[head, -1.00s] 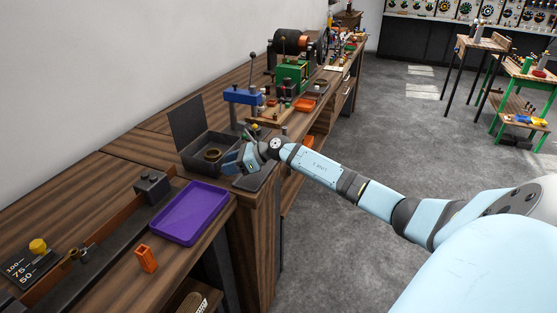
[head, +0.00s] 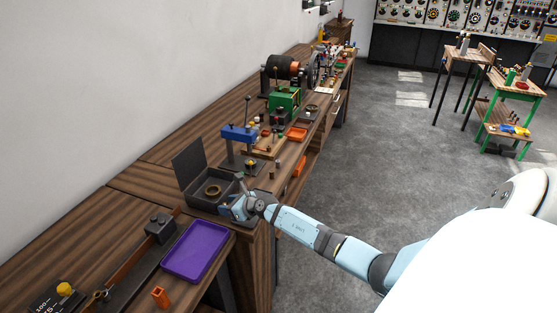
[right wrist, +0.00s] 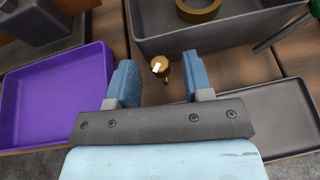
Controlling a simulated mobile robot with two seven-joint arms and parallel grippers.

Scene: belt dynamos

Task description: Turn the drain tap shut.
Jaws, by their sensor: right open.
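A small brass fitting (right wrist: 162,68) with a pale mark, which looks like the drain tap, shows in the right wrist view by the front wall of a dark grey bin (right wrist: 222,38). It appears between the two blue fingers of my right gripper (right wrist: 160,72); I see a gap on both sides, and no contact shows. In the head view my right gripper (head: 236,208) is at the near right corner of the bin (head: 196,200) and hides the fitting. The right gripper is open and empty. My left gripper is not in view.
A purple tray (head: 195,251) lies left of the gripper, and a flat dark tray (right wrist: 270,118) lies to its right. A brass ring (head: 212,191) is in the bin. A blue press (head: 239,134) and a green machine (head: 284,100) stand farther along the bench.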

